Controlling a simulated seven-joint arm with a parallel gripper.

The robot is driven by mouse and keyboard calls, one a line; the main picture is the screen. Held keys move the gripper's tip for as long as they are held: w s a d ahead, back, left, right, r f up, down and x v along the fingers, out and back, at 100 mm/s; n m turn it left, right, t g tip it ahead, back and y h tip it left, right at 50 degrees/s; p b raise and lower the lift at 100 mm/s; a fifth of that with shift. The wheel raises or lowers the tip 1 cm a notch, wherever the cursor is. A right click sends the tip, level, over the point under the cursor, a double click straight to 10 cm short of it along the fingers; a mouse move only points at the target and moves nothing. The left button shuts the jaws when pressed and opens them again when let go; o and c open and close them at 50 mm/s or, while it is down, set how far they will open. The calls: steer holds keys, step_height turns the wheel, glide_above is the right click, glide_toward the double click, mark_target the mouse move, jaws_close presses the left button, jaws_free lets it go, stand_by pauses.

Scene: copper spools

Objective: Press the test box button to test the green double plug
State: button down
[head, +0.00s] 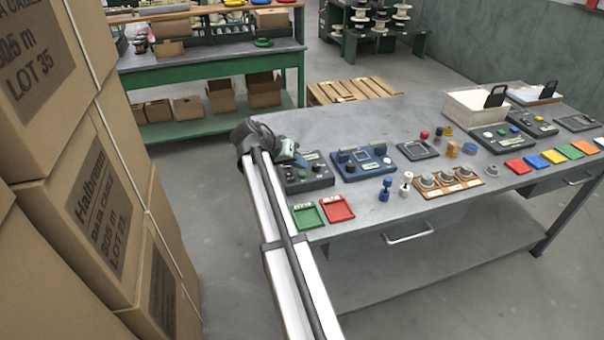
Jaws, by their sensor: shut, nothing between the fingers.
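A dark grey box with small round buttons (318,180), which looks like the test box, sits at the table's near left corner. My gripper (300,161) is over the back left part of this box, pointing down toward it. It is shut with nothing held. I cannot tell whether its tips touch a button. I cannot make out the green double plug for certain; greenish colour shows at my gripper, and part of the box is hidden behind it.
A blue box (362,163) stands right of the dark box. A blue plug (385,189) and a white plug (406,184) stand in front. Green (308,215) and red (337,208) trays lie at the front edge. Stacked cartons (100,200) rise at left.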

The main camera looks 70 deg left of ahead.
mark_target(299, 174)
steer(key=shift+f, duration=0.9)
stand_by(1.4)
steer(key=shift+r, duration=0.95)
steer(key=shift+r, duration=0.1)
steer(key=shift+r, duration=2.4)
